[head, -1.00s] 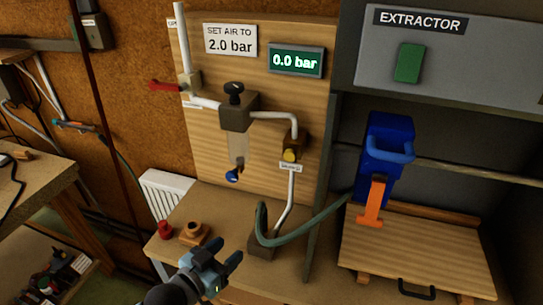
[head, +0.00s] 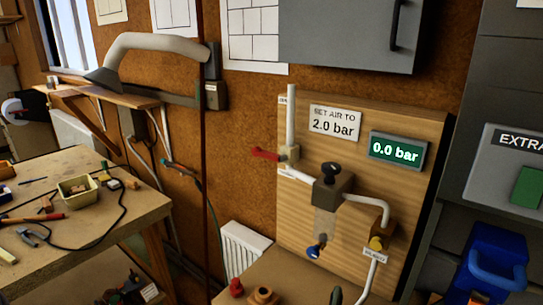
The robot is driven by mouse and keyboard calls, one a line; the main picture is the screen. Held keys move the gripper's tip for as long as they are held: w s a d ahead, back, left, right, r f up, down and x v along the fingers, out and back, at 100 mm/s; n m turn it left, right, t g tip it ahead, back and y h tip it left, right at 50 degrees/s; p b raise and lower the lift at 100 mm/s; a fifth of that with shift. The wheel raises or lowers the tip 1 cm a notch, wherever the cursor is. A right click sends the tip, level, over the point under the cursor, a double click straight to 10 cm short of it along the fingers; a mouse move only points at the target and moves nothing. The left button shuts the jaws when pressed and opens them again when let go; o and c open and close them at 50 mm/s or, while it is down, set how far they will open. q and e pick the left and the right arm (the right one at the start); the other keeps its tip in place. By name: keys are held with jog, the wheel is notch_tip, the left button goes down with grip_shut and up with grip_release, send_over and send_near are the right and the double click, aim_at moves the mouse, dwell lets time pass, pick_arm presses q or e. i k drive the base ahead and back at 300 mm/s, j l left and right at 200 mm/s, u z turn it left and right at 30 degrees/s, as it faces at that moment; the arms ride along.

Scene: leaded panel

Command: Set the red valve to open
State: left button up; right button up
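The red valve (head: 265,153) has a red lever that points left, crosswise to the upright white pipe (head: 291,115). Its pale body (head: 289,156) sits where that pipe meets the line to the dark regulator (head: 332,192). The green display (head: 397,150) reads 0.0 bar. The sign (head: 335,123) beside it reads "SET AIR TO 2.0 bar". Neither of my grippers is in view.
A dark red upright pole (head: 205,200) stands left of the board. A grey cabinet (head: 350,35) hangs above. A white radiator (head: 243,248) stands below.

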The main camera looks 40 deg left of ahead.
aim_at(257, 152)
jog(key=k+j, duration=0.1)
jog(key=k+j+z, duration=0.1)
jog(key=j, duration=0.25)
jog(key=j+z, duration=0.1)
jog(key=j, duration=0.25)
jog(key=k+j, duration=0.15)
jog(key=j, duration=0.2)
jog(key=k+j+z, duration=0.15)
jog(key=j, duration=0.15)
jog(key=i+j+z, duration=0.1)
jog(key=j+z, duration=0.15)
jog(key=j, duration=0.85)
